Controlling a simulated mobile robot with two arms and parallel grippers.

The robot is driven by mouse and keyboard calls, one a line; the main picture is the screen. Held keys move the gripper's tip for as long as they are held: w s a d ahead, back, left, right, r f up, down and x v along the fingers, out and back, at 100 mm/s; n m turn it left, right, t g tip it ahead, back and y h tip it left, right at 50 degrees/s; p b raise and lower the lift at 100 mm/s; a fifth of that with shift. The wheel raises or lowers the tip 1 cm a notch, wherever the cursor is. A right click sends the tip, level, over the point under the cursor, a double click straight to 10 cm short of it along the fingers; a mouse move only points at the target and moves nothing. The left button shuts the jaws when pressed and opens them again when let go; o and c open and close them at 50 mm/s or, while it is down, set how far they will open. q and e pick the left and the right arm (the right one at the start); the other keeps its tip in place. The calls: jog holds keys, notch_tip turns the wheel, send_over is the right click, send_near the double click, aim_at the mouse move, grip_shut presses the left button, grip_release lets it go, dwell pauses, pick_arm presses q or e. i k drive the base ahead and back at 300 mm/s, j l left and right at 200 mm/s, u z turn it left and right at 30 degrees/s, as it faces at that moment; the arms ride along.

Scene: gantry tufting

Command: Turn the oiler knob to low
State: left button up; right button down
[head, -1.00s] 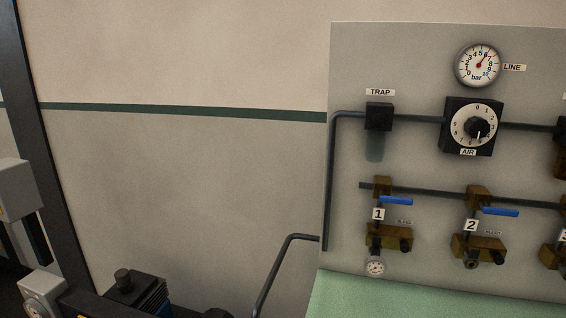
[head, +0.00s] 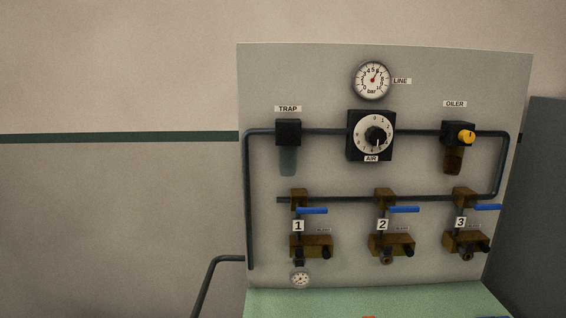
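The oiler (head: 459,130) is at the upper right of the grey panel in the head view, under an OILER label (head: 455,104). It has a black body, a yellow knob (head: 466,137) on its front and a brown bowl (head: 454,161) below. A small dark mark shows on the knob, but the setting it points to is too small to read. Neither of my grippers is in view.
The panel (head: 340,75) also carries a bar gauge (head: 372,80), a black AIR dial (head: 371,135), a trap (head: 288,132) and several valves with blue handles (head: 312,211). A green surface (head: 370,301) lies below. A dark grey block (head: 540,200) stands at the right.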

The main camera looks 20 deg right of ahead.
aim_at(467, 137)
jog(key=z, duration=1.55)
